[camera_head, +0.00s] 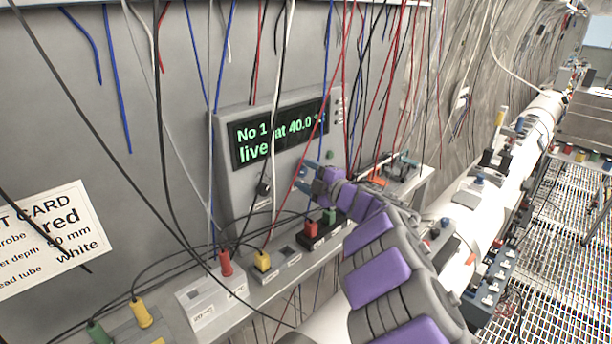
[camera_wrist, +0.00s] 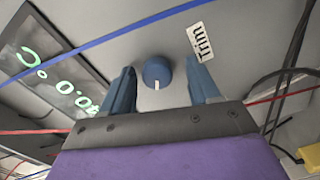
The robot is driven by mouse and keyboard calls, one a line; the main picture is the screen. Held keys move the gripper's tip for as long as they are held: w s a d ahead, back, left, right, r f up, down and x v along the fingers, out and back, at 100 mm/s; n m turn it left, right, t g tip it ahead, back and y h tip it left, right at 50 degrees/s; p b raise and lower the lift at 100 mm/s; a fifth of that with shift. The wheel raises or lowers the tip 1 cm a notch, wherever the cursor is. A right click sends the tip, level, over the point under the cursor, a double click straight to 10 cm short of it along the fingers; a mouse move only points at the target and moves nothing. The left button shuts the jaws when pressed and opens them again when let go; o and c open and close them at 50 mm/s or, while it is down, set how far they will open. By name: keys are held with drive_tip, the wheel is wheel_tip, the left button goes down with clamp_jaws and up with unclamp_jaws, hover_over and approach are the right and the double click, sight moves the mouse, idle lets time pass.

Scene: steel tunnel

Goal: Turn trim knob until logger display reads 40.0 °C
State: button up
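The logger (camera_head: 240,180) is a grey box on the wall. Its display (camera_head: 282,132) shows green text, "No 1 live at 40.0", with the end partly hidden by wires. In the wrist view the display (camera_wrist: 52,72) is tilted and cut off, with "0.0 °C" legible. The blue trim knob (camera_wrist: 157,72) has a white mark pointing towards my gripper and sits beside a "Trim" label (camera_wrist: 199,42). My gripper (camera_wrist: 163,90) is open, its blue fingers either side of the knob with visible gaps. In the head view my gripper (camera_head: 312,172) is at the logger's lower right, hiding the knob.
Many loose red, blue, black and white wires hang in front of the logger; a blue wire (camera_wrist: 110,37) and a red one cross near my fingers. Below is a shelf with terminal blocks (camera_head: 212,298) and coloured plugs. A printed card (camera_head: 50,238) is at left. Grating floor lies right.

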drive_tip(key=v, duration=1.7)
drive_tip(key=shift+d, duration=0.15)
